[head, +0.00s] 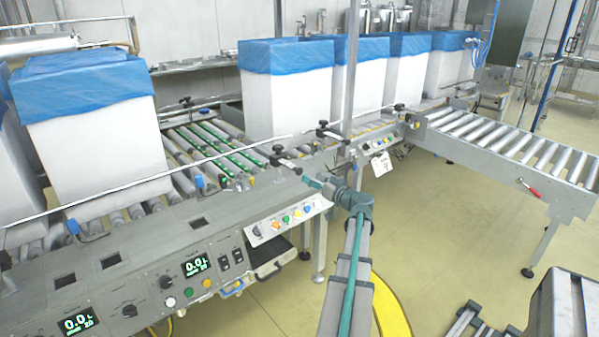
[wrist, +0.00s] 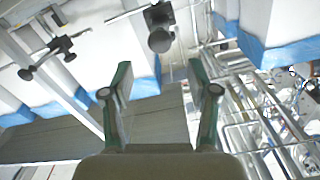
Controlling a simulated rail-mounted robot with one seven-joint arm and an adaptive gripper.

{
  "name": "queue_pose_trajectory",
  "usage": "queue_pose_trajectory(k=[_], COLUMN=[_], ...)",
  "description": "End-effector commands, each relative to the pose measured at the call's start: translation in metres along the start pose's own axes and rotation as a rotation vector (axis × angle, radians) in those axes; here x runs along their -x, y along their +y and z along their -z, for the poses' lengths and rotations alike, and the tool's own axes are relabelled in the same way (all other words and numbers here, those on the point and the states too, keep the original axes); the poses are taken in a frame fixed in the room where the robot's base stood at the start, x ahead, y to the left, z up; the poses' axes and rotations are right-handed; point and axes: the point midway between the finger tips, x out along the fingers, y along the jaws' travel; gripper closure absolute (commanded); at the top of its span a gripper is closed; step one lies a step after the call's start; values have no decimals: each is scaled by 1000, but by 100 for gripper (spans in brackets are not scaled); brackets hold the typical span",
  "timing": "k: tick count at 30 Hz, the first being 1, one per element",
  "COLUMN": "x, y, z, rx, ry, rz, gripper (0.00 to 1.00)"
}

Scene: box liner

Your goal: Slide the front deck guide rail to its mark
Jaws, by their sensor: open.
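My gripper (head: 309,182) is open and empty at the front edge of the conveyor deck, beside a black clamp with a knob (head: 281,156). In the wrist view its two green-grey fingers (wrist: 160,72) stand apart. Beyond them are a black clamp knob (wrist: 160,40) and, to the left, another black clamp (wrist: 55,46). A thin pale guide rail (head: 185,168) runs along the deck in front of the boxes; a piece of rod shows in the wrist view (wrist: 125,14). I cannot make out the mark.
White boxes with blue liners (head: 284,85) stand along the conveyor. A control panel with buttons (head: 285,222) is on the deck front below my gripper. A roller conveyor (head: 500,145) extends right. The floor (head: 440,215) to the right is mostly open.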

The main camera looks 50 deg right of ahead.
Motion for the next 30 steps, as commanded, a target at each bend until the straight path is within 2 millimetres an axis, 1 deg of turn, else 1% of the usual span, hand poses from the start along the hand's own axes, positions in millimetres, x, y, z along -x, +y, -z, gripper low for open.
queue_pose_trajectory(k=[1,6,9,13,18,27,29,30], x=[-11,-41,-57,-72,-81,-82,-82,-82], y=[2,2,1,1,0,0,0,0], z=[0,0,0,0,0,0,0,0], rx=[0,-1,-1,-1,-2,-2,-2,-2], ry=[-1,-1,-1,-1,-1,-1,-1,-1], rz=[2,1,2,0,1,0,0,0], gripper=[41,41,41,41,41,41,51,57])
